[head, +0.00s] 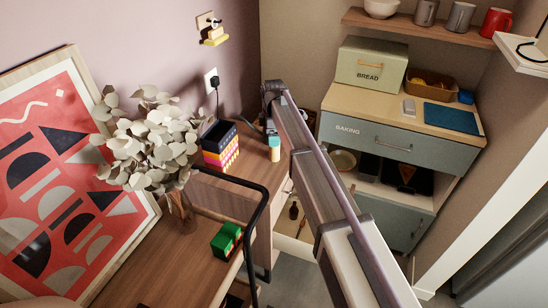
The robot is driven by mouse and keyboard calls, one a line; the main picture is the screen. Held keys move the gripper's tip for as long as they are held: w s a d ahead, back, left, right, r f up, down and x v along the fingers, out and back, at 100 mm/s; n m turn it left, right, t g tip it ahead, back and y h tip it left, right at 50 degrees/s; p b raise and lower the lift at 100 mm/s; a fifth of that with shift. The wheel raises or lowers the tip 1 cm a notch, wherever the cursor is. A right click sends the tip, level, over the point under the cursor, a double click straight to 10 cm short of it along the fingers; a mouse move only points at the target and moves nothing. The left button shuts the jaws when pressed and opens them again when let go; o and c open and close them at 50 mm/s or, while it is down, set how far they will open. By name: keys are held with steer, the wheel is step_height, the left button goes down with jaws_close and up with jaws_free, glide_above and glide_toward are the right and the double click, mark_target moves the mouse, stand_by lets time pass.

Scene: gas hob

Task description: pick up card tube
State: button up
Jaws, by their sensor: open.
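A small upright cylinder (275,152), pale yellow with a teal band at its top, stands near the right edge of the wooden desk; it looks like the card tube. My arm reaches across the middle of the head view to the desk's back corner. My gripper (271,133) points down there, just above or right behind the cylinder's top. It is open, but its fingers are small and dark, so I cannot tell whether they are around the cylinder or beside it.
A multicoloured box (220,146) stands just left of the cylinder. A leafy plant in a vase (180,210), a black curved bar (264,205) and a green block (226,241) are nearer. A drawer cabinet with a bread box (370,65) stands at right.

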mark_target(274, 149)
step_height(274, 149, down, 6)
steer(key=b, duration=0.5)
steer(key=shift+r, duration=0.2)
steer(key=shift+s+r, duration=0.1)
steer(key=shift+r, duration=0.1)
steer(key=c, duration=1)
